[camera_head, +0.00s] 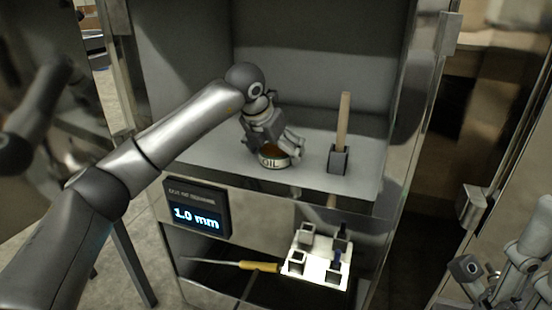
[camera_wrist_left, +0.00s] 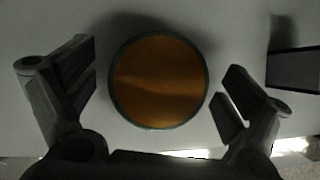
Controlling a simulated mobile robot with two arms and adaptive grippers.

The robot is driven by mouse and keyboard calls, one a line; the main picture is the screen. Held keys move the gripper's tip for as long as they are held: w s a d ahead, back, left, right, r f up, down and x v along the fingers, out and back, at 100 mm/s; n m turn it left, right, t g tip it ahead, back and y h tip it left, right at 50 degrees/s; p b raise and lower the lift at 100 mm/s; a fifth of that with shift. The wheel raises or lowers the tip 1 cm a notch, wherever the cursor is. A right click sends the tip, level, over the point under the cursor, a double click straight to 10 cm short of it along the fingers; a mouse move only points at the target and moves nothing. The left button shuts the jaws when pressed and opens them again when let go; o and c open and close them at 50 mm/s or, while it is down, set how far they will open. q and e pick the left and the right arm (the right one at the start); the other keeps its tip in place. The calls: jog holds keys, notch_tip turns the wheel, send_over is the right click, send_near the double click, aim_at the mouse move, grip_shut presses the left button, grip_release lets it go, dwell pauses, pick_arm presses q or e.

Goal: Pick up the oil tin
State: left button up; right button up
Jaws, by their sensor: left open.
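The oil tin (camera_head: 274,160) is a short round can with a pale side marked "OIL", standing on the grey upper shelf. In the left wrist view the tin (camera_wrist_left: 158,82) is seen from above, with a dark rim and amber oil inside. My left gripper (camera_head: 281,148) is over the tin and hides part of its top. In the left wrist view its open fingers (camera_wrist_left: 157,92) lie on either side of the tin, with a visible gap on each side. My right arm shows in part at the lower right, and I cannot make out its fingertips clearly.
A wooden handle (camera_head: 343,120) stands upright in a dark square holder (camera_head: 339,159) right of the tin. Below, a white block with square sockets (camera_head: 318,262) and a yellow-handled screwdriver (camera_head: 262,267) lie on the lower shelf. A display (camera_head: 196,211) reads 1.0 mm.

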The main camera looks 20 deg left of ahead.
pick_arm(q)
jog(key=shift+c, duration=0.4)
jog(key=c, duration=1.2)
jog(key=shift+r, duration=0.2)
